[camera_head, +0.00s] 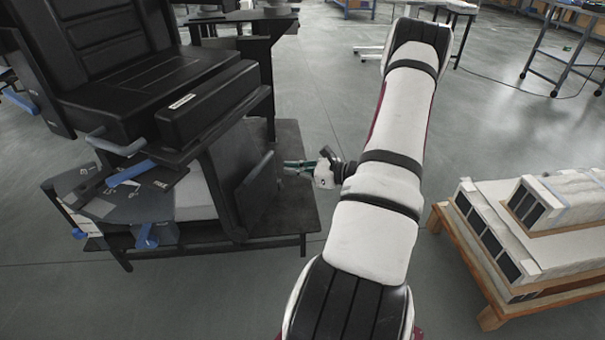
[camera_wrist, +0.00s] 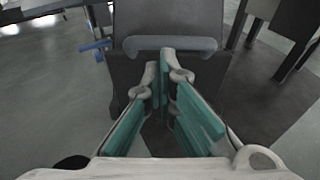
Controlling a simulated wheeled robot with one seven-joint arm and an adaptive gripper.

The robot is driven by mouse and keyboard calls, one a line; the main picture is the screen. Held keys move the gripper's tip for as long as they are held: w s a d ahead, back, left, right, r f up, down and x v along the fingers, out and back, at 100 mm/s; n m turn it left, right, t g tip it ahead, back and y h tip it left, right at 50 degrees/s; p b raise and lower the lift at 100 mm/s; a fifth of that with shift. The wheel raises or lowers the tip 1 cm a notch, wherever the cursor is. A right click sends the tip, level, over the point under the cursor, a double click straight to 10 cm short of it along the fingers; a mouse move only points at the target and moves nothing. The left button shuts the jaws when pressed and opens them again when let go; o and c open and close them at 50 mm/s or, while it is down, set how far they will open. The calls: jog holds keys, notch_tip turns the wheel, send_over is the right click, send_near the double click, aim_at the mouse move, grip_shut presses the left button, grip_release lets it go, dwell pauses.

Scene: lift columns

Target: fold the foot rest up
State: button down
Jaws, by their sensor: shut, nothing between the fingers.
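The foot rest appears to be the dark flat plate (camera_head: 257,194) low at the front of the black chair (camera_head: 165,85). In the head view it stands steeply tilted above a dark base. My gripper (camera_head: 286,167) is just to the right of the plate, at the end of the white arm, pointing left toward the chair. In the wrist view, the teal-padded fingers (camera_wrist: 164,68) come together at the tips with nothing held. A grey rounded bar (camera_wrist: 170,44) crosses a dark panel just beyond the tips. Whether the fingers touch it cannot be told.
The dark base plate (camera_head: 290,205) lies under the chair front. Blue-handled levers (camera_head: 132,172) stick out at the chair's left side. A wooden pallet with white boxed stacks (camera_head: 520,240) stands at right. Open grey floor (camera_head: 500,130) lies behind my arm.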

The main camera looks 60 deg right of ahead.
aim_at(257, 180)
jog(key=b+x, duration=0.2)
jog(key=x, duration=0.6)
jog(key=shift+s, duration=0.1)
jog(key=shift+g, duration=0.7)
jog(key=shift+w+a+r+p, duration=0.15)
jog(key=shift+w+a+p, duration=0.1)
jog(key=shift+w, duration=0.65)
jog(key=shift+w+a+r+p, duration=0.15)
jog(key=shift+w+p, duration=0.1)
jog(key=shift+w, duration=0.65)
jog(key=shift+w+a+r+p, duration=0.15)
jog(key=shift+w+p, duration=0.1)
jog(key=shift+w, duration=0.65)
jog(key=shift+s+d+r, duration=0.1)
jog(key=shift+s+r, duration=0.05)
jog(key=shift+s, duration=0.15)
jog(key=r+p+v, duration=0.1)
jog(key=p+v, duration=0.3)
jog(key=v, duration=0.9)
jog(key=shift+r, duration=0.1)
